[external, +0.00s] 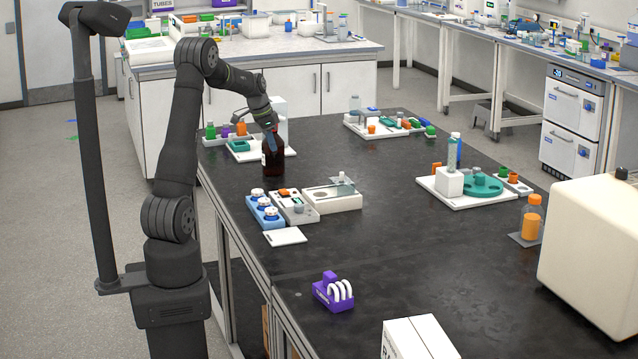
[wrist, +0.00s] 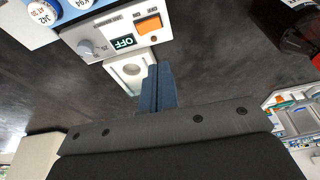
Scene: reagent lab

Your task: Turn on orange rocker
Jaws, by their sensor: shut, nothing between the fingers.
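The orange rocker (wrist: 148,26) sits on the face of a white control box (wrist: 103,37), which also shows in the external view (external: 297,210). A small display on the box reads OFF (wrist: 123,42), beside a grey knob (wrist: 86,47). My gripper (wrist: 154,68) is shut and empty, its blue fingers pointing toward the box in the wrist view, apart from the rocker. In the external view my gripper (external: 272,145) is above and behind the box, overlapping the brown bottle (external: 273,161) in the picture; whether they touch cannot be told.
A blue rack with several white-capped vials (external: 265,212) stands left of the box. A pale tray unit (external: 335,201) stands to its right, and a white pad (external: 285,236) lies in front. A purple tube holder (external: 333,293) is nearer the camera. The table's middle is clear.

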